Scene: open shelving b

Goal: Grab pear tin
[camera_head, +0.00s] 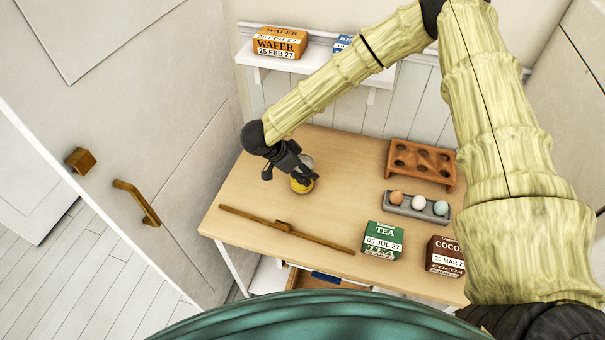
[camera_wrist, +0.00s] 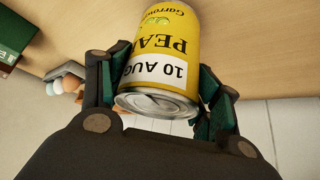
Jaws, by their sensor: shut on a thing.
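The pear tin (camera_wrist: 166,55) is yellow with a white date label and a silver end, and fills the middle of the wrist view. In the head view the tin (camera_head: 302,184) is at the left part of the wooden table, mostly covered by my gripper. My gripper (camera_head: 294,170) is shut on the tin, with one finger on each side of it in the wrist view (camera_wrist: 165,90). I cannot tell whether the tin still touches the table.
A wooden bar (camera_head: 285,229) lies along the table's front. A green tea box (camera_head: 382,241), a cocoa box (camera_head: 444,257), an egg tray (camera_head: 417,206) and a brown holed rack (camera_head: 420,163) stand to the right. A wafer box (camera_head: 279,43) is on the wall shelf (camera_head: 283,63). The table (camera_head: 340,160) is clear behind the tin.

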